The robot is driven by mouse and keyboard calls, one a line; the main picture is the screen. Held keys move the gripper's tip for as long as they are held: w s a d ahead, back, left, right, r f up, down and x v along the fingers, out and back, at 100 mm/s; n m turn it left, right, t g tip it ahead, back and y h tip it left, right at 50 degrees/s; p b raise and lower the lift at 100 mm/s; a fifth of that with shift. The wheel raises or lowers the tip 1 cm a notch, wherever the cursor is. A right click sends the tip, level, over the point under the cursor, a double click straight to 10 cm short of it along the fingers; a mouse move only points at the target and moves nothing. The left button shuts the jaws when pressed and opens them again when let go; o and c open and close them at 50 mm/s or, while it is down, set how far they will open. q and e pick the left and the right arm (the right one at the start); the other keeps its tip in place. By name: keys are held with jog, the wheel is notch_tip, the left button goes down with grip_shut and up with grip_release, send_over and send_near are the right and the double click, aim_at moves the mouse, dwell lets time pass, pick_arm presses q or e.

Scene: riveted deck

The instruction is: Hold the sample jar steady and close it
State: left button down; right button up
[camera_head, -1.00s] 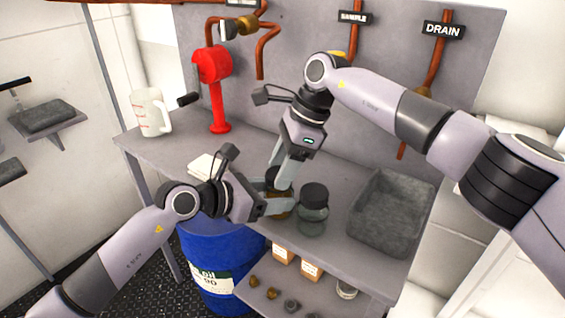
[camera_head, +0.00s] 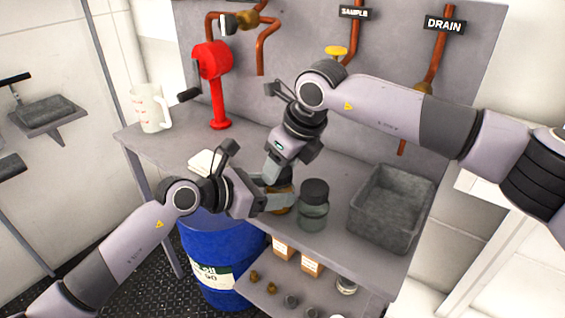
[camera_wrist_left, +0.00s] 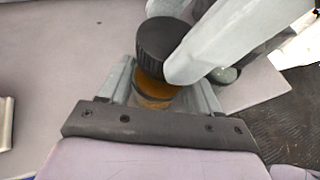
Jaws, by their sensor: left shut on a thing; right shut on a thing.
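The sample jar (camera_wrist_left: 155,92), with amber contents, stands between the fingers of my left gripper (camera_head: 278,200), which is shut on it. In the head view the fingers hide most of the jar. A black lid (camera_wrist_left: 163,42) is over the jar's mouth in the left wrist view, looking slightly tilted. I cannot tell whether it is fully seated. My right gripper (camera_head: 273,172) is shut on the lid from above; its pale fingers cover part of it.
A second, clear jar with a black lid (camera_head: 314,206) stands close to the right of my grippers. A grey tray (camera_head: 425,190) is further right. A red hand pump (camera_head: 213,65) and a white jug (camera_head: 150,110) stand at the back left. A blue drum (camera_head: 215,265) is below the bench.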

jog(key=m+h, duration=0.1)
jog(key=m, duration=0.2)
jog(key=m+t+h, duration=0.1)
jog(key=m, duration=0.2)
jog(key=shift+s+a, duration=0.15)
jog(key=shift+a, duration=0.05)
jog(key=m+h, duration=0.1)
jog(key=m, duration=0.2)
jog(key=m+h, duration=0.1)
jog(key=m, duration=0.2)
jog(key=shift+a+m+h, duration=0.15)
jog(key=shift+m+h, duration=0.15)
jog(key=shift+m, duration=0.1)
jog(key=o, duration=1)
jog(key=shift+r, duration=2.25)
jog(key=shift+n, duration=0.3)
jog(key=shift+c, duration=0.3)
